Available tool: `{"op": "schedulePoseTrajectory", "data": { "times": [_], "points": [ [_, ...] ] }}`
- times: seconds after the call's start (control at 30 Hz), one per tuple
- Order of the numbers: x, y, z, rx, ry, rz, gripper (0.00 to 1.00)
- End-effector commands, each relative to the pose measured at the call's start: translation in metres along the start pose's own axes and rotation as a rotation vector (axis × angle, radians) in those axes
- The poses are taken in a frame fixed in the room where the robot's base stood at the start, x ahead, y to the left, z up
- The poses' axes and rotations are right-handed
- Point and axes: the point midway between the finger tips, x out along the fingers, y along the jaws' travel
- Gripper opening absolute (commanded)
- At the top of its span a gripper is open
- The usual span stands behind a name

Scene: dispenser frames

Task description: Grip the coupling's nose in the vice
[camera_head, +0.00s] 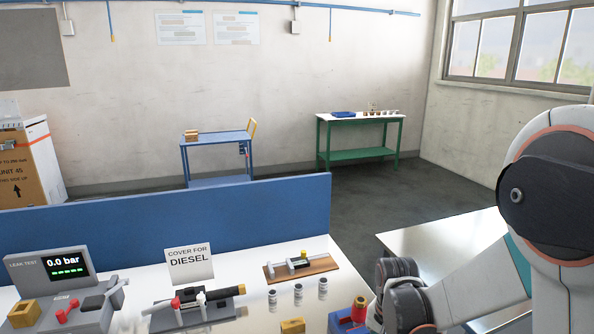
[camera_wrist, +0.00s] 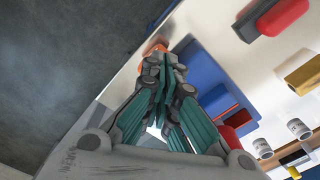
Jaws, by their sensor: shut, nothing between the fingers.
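My gripper (camera_wrist: 163,62) is shut and empty in the wrist view, its fingertips together near the front edge of the white bench. An orange round part (camera_wrist: 153,47) shows just beyond the fingertips; whether they touch it is unclear. A blue holder (camera_wrist: 198,65) with a red part lies to the right of the fingers. In the head view, a red and yellow piece (camera_head: 360,303), possibly the coupling, stands at the blue holder (camera_head: 337,321), partly behind my arm. A grey fixture (camera_head: 190,315) with a black cylinder and red knob may be the vice; I cannot tell for sure.
A leak tester (camera_head: 62,268) reading 0.0 bar stands at left. A "cover for diesel" sign (camera_head: 189,263), a wooden board (camera_head: 325,264) with a fitting, several small cups (camera_head: 298,294) and a yellow block (camera_head: 293,326) share the bench. A blue panel (camera_head: 200,213) backs it.

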Motion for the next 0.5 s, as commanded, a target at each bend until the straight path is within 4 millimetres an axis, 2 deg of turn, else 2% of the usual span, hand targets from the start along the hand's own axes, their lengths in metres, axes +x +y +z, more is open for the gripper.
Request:
{"op": "schedulePoseTrajectory", "data": {
  "times": [0.5],
  "points": [
    [0.01, 0.0, 0.0, 0.0, 0.0, 0.0, 0.0]
  ]
}}
